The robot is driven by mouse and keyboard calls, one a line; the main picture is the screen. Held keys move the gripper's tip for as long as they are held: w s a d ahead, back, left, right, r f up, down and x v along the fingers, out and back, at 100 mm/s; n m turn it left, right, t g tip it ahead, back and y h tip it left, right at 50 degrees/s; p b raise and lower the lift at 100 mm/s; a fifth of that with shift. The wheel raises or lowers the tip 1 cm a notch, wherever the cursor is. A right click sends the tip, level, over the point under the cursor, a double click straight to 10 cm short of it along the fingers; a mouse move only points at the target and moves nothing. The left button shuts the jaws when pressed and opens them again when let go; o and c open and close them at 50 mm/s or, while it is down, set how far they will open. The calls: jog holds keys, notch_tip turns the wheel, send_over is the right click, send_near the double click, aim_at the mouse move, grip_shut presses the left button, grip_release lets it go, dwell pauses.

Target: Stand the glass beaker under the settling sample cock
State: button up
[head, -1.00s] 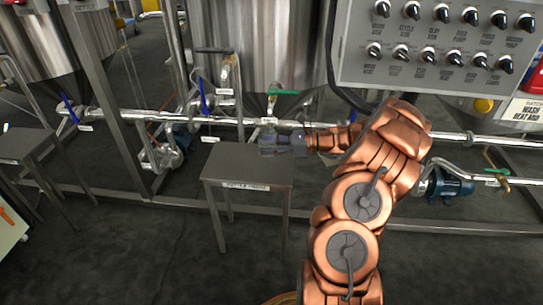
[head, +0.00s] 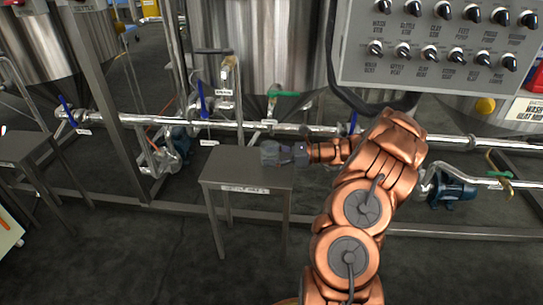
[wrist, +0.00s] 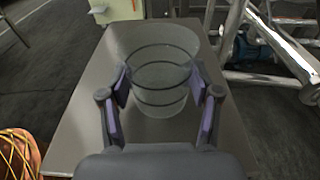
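The clear glass beaker (head: 270,154) is in my gripper (head: 287,154), at the rear right of a small grey stand (head: 211,176). In the wrist view the beaker (wrist: 160,66) sits between the two fingers (wrist: 160,92), which touch it on both sides. It looks upright. I cannot tell whether its base touches the stand top. A cock with a green handle (head: 284,94) hangs below the middle tank, above and behind the beaker. The stand has a white label (head: 245,189), too blurred to read surely.
A horizontal steel pipe (head: 230,124) with blue-handled valves (head: 202,100) runs behind the stand. A control panel (head: 440,45) hangs at upper right. Another grey stand (head: 22,147) is at left. The stand's front left is bare.

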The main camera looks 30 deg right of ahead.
jog(key=shift+o, duration=0.8)
jog(key=shift+r, duration=0.15)
jog(key=p+v, duration=0.3)
jog(key=v, duration=0.9)
jog(key=shift+p, duration=0.4)
jog(key=shift+s, duration=0.1)
